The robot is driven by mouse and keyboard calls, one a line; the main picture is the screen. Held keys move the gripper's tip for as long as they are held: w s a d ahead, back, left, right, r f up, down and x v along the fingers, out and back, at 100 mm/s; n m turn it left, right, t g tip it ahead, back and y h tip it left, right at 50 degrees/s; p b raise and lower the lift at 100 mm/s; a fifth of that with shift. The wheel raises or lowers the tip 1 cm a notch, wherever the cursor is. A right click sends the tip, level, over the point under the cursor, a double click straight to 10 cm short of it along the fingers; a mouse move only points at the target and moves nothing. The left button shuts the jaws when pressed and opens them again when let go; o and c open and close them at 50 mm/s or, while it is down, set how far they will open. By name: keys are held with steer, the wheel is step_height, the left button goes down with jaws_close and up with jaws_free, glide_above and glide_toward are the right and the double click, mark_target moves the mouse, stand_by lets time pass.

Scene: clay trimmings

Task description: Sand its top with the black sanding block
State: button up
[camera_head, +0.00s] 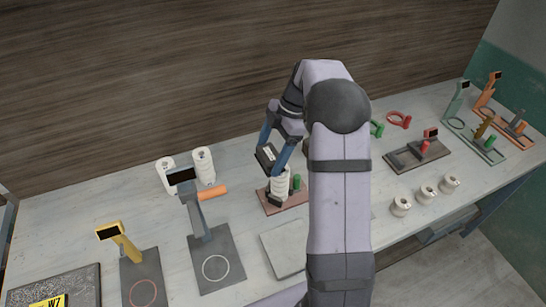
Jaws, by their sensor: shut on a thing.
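The block is just above and left of the piece's top. I cannot tell whether they touch. My arm hides the area right of the fixture.
Two white ridged pieces (204,165) stand at the back left. A grey gauge (190,190) with an orange part and a yellow gauge (125,242) stand left. Several small white pieces (427,193), a dark fixture (400,157) and coloured stands are right. A grey slab (283,250) lies in front.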

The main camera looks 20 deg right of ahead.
steer(key=shift+r+p, duration=1.6)
steer(key=shift+r, duration=1.1)
